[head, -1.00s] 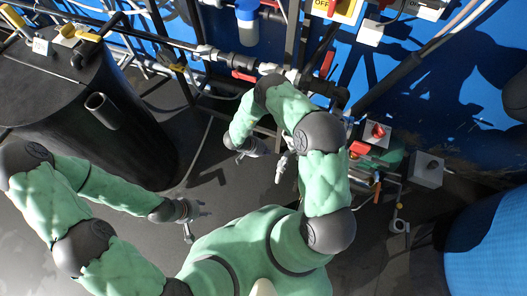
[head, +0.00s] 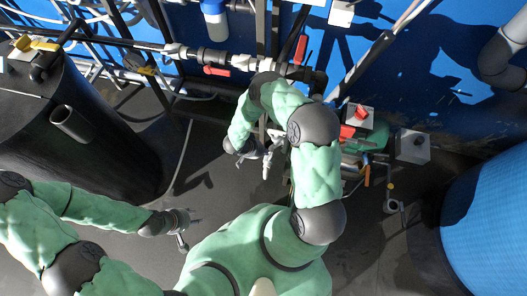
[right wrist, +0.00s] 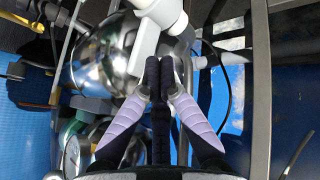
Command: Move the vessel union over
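I cannot single out the vessel union with certainty. In the right wrist view, a white pipe fitting (right wrist: 158,18) with a branch lies just ahead of my right fingertips, beside a shiny round metal vessel (right wrist: 98,55). My right gripper (right wrist: 160,72) has its two dark pads together, with nothing visible held between them. In the head view my right gripper (head: 268,155) hangs below my bent right arm, in front of the pipework, and is partly hidden. My left gripper (head: 188,229) is over bare floor at lower left, its fingers apart and empty.
A black tank (head: 85,140) stands at left and a blue tank (head: 490,235) at right. A pipe run with a red-handled valve (head: 216,71) crosses the back. A grey box with a red knob (head: 361,114) and another grey box (head: 412,146) sit right of my arm.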

